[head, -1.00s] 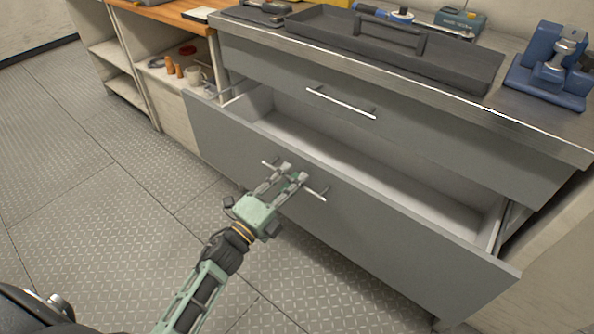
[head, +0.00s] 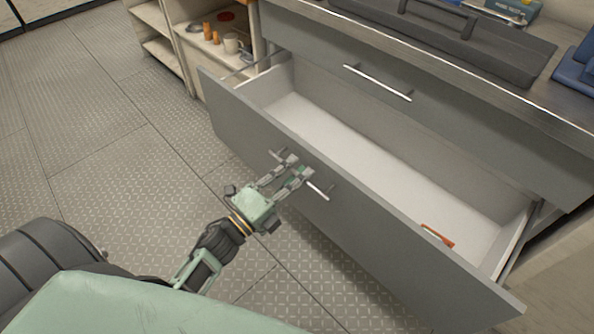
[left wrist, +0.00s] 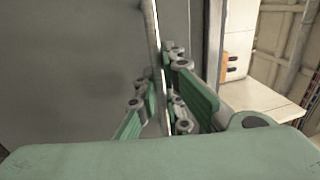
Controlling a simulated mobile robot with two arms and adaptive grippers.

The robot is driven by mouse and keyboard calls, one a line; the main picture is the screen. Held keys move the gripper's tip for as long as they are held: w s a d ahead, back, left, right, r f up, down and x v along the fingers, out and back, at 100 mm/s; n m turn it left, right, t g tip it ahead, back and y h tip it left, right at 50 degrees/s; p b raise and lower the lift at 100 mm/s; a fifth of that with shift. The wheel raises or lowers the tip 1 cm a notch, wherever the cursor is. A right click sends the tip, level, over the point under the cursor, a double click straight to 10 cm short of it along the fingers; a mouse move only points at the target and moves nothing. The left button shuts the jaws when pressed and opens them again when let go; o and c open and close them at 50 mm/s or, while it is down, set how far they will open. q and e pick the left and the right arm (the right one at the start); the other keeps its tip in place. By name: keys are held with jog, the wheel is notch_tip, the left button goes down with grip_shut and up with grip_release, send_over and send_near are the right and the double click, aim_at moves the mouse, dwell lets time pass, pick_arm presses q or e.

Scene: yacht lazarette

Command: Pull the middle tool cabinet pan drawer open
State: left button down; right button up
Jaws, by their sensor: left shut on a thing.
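The grey tool cabinet's lower wide drawer (head: 370,225) stands well open in the head view, with its pale inside (head: 350,150) showing. A bar handle (head: 318,191) runs across its front. My left gripper (head: 300,172) is shut on this handle, near its middle. In the left wrist view the handle (left wrist: 154,40) passes between the green fingers (left wrist: 165,105), close to the grey drawer front (left wrist: 80,70). A shut drawer with its own bar handle (head: 378,83) sits above. My right gripper is not in view.
A small orange-red item (head: 437,236) lies inside the open drawer at its right end. A dark tray (head: 450,38) and a blue tool (head: 580,65) rest on the worktop. Open shelves (head: 215,50) stand left. The tread-plate floor (head: 110,150) is clear.

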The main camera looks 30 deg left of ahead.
pick_arm(q)
jog(key=c, duration=1.8)
grip_release()
jog(key=shift+c, duration=0.2)
jog(key=shift+s, duration=0.1)
jog(key=v, duration=1.2)
